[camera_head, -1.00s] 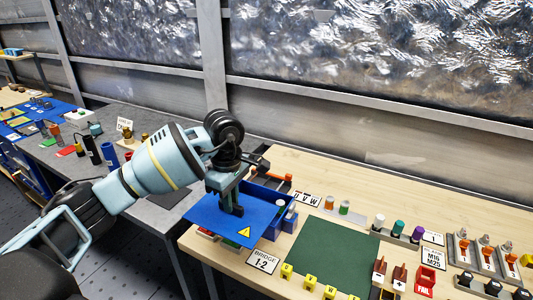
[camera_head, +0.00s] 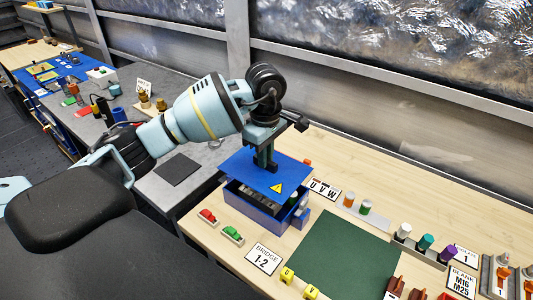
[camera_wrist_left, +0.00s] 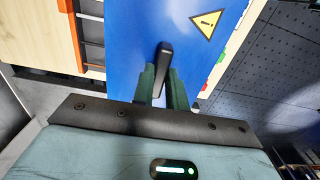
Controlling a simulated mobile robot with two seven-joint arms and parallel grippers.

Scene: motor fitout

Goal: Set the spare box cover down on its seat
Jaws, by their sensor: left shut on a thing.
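The spare box cover (camera_head: 245,166) is a flat blue plate with a yellow warning triangle and a black handle. My left gripper (camera_head: 266,165) is shut on this handle and holds the cover over the open blue box (camera_head: 252,213). The box's near inside shows below the cover's front edge, with dark parts in it; the rest is hidden. I cannot tell how large the gap is. In the left wrist view the cover (camera_wrist_left: 130,25) lies under the gripper (camera_wrist_left: 163,88), with the handle (camera_wrist_left: 163,60) between the fingers. My right gripper is not in view.
A red part (camera_head: 208,217) and a green part (camera_head: 232,234) lie left of the box. A BRIDGE 1-2 card (camera_head: 264,258) and a green mat (camera_head: 340,255) are in front and right. A U V W card (camera_head: 325,189) and terminals stand behind.

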